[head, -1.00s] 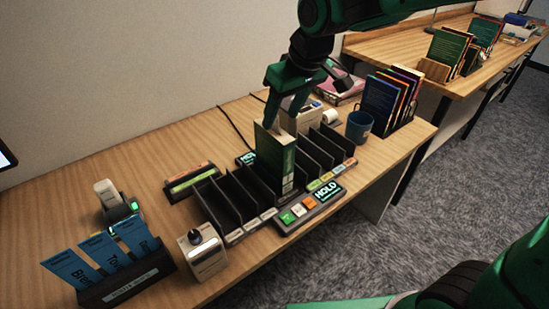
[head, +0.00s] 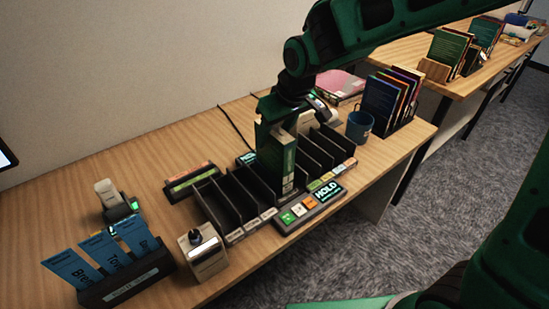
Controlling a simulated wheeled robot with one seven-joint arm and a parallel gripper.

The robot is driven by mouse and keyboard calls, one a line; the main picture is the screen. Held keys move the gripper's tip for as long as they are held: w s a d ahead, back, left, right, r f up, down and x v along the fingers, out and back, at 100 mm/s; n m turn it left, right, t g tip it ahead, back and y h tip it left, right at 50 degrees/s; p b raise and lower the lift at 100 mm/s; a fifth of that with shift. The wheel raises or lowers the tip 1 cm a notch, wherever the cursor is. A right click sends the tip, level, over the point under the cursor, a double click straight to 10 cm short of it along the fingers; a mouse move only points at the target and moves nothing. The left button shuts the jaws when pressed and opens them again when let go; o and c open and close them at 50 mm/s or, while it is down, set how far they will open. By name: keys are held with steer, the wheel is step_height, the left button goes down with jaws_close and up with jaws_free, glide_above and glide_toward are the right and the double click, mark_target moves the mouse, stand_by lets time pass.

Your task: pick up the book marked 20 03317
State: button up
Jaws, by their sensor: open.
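A green book (head: 276,158) with a pale page edge or label stands upright in a middle slot of the black sorter (head: 232,205). Its marking is too small to read, so I cannot confirm that it is 20 03317. My gripper (head: 279,121) is right over the top of this book, pointing down, with its jaws open around or just above the upper edge. I cannot tell whether a finger touches it. The sorter's other slots look empty.
A button panel reading HOLD (head: 308,207) lies before the sorter. A blue mug (head: 359,126) and a rack of books (head: 392,100) stand at right. Bare table lies at far left.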

jaws_close()
